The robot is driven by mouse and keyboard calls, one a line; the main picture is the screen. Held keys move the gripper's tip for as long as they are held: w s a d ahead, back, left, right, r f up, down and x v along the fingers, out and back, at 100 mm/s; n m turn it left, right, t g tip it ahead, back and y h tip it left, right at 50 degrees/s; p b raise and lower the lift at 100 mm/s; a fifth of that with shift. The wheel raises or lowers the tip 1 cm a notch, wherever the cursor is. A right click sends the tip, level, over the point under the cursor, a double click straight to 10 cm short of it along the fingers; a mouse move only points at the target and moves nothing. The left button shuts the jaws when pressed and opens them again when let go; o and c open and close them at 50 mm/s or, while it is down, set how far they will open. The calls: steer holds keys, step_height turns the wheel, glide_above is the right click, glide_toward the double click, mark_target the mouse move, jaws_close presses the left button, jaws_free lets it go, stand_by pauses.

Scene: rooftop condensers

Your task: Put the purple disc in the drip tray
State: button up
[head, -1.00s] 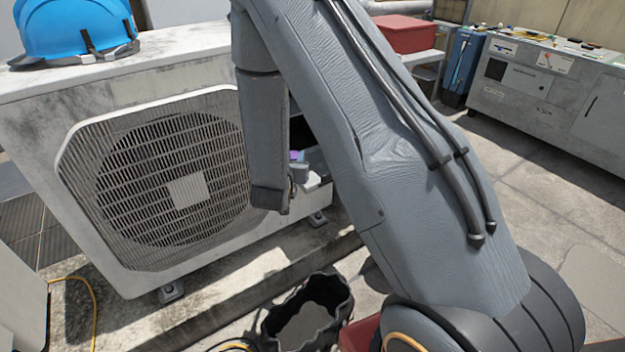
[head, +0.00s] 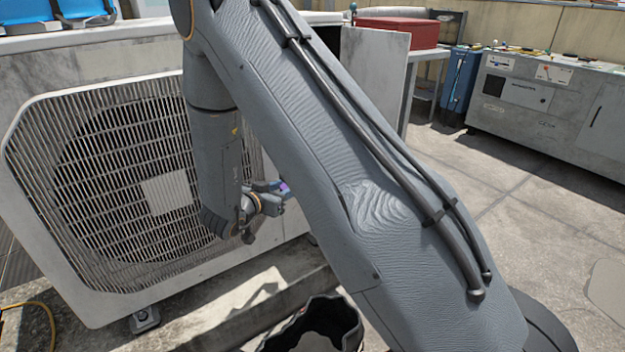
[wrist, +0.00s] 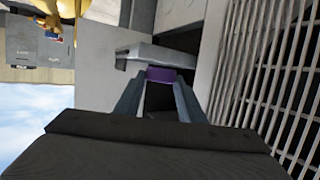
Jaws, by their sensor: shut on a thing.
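The purple disc (wrist: 161,74) is between the fingertips of my gripper (wrist: 158,88) in the wrist view, and the jaws are shut on it. In the head view the gripper (head: 268,192) is beside the right end of the large condenser (head: 130,200), with a small purple patch of the disc (head: 284,187) showing. A pale grey, shallow tray-like piece (wrist: 155,55) lies just beyond the disc in the wrist view. I cannot tell for sure that it is the drip tray, or whether the disc touches it. My arm hides part of the condenser's side.
A pale upright panel (head: 372,85) stands at the condenser's right end. A black ragged-rimmed container (head: 318,325) is on the floor below. A red box (head: 395,35) and a grey cabinet (head: 530,100) stand behind.

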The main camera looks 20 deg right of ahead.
steer(key=w+d+b, duration=0.1)
steer(key=w+d, duration=0.2)
steer(key=d, duration=0.1)
steer(key=w+d+b, duration=0.1)
steer(key=w+d, duration=0.3)
steer(key=d, duration=0.1)
steer(key=w+d+b, duration=0.2)
steer(key=w+d, duration=0.1)
steer(key=d, duration=0.1)
steer(key=shift+w+d, duration=0.2)
steer(key=shift+w, duration=0.2)
steer(key=shift+f+b, duration=0.8)
steer(key=shift+f, duration=0.9)
steer(key=shift+f, duration=0.2)
steer(key=o, duration=1)
steer(key=shift+r, duration=0.1)
steer(key=shift+r, duration=0.15)
steer(key=p+v, duration=0.3)
steer(key=v, duration=0.8)
steer(key=shift+s+a+r, duration=0.1)
steer(key=shift+s+a, duration=0.15)
steer(key=shift+a, duration=0.05)
